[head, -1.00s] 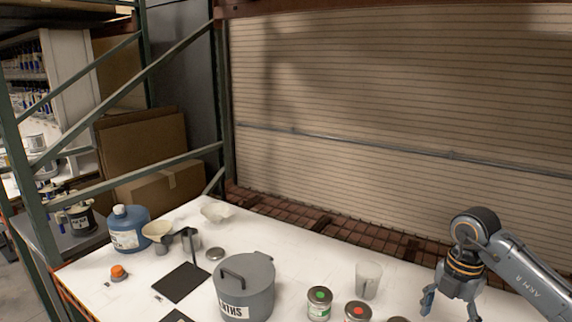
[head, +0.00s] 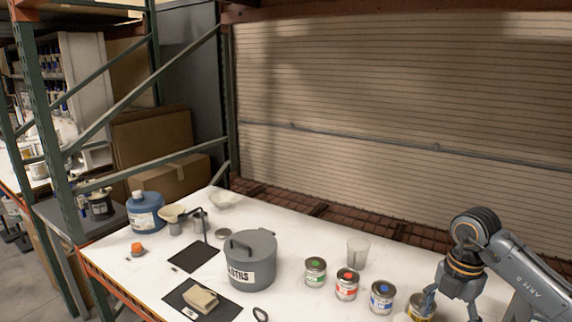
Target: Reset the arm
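My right arm (head: 510,270) comes in from the right edge. Its gripper (head: 450,306) points down near the front right of the white table (head: 320,240). Its fingers are spread, with nothing visible between them. A can with a yellow label (head: 419,309) shows beside the left finger, partly covered by it; I cannot tell whether they touch. My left gripper is out of view.
Cans with green (head: 315,272), red (head: 347,284) and blue (head: 382,297) labels stand left of the gripper, with a clear cup (head: 358,251) behind. A lidded grey pot (head: 262,272), a blue jug (head: 146,212) and black mats (head: 193,257) are farther left.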

